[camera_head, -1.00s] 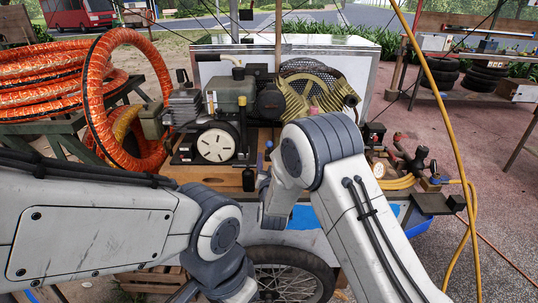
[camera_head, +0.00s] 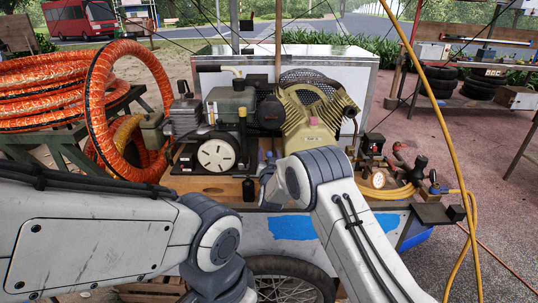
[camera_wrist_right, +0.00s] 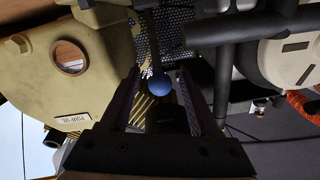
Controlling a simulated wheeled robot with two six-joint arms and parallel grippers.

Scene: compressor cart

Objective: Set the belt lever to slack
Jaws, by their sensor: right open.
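A blue ball knob (camera_wrist_right: 160,87) on a dark rod, seemingly the belt lever, shows in the right wrist view. My right gripper (camera_wrist_right: 160,95) is open, with one finger on each side of the knob and a gap to both. In the head view my right gripper (camera_head: 266,178) is at the cart's front edge before the compressor, partly hidden by its own wrist. The lever cannot be made out clearly there. My left arm crosses the lower left; its gripper is out of view.
Gauges and fittings (camera_head: 379,179) sit to the right. An orange hose coil (camera_head: 120,100) is at left, and a yellow hose (camera_head: 440,100) hangs at right.

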